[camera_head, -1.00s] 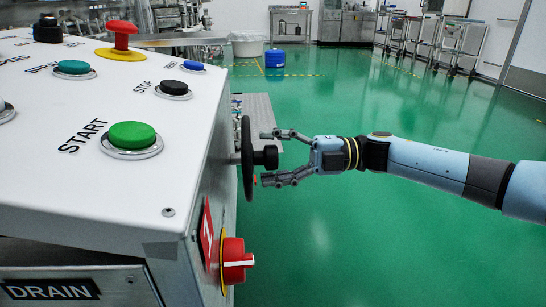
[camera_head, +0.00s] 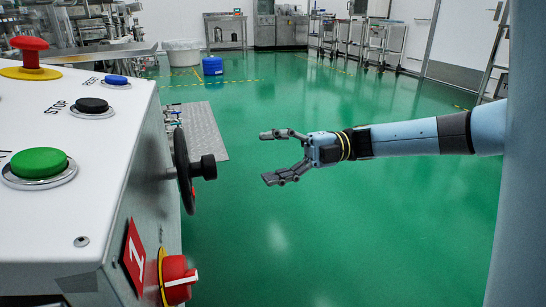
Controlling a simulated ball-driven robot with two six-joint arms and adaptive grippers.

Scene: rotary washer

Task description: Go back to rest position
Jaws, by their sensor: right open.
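My right gripper (camera_head: 275,156) is in the middle of the head view, its arm coming in from the right. Its two dark fingers are spread, with nothing between them. It points left toward the black handwheel (camera_head: 183,172) on the side of the white control box. The wheel's black knob (camera_head: 204,167) faces the gripper, with a clear gap between them. My left gripper is out of view.
The white control box (camera_head: 95,165) fills the left side, with a green button (camera_head: 39,164), a red mushroom button (camera_head: 30,50) and a red rotary switch (camera_head: 177,280). Green floor (camera_head: 330,240) lies open below my right arm.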

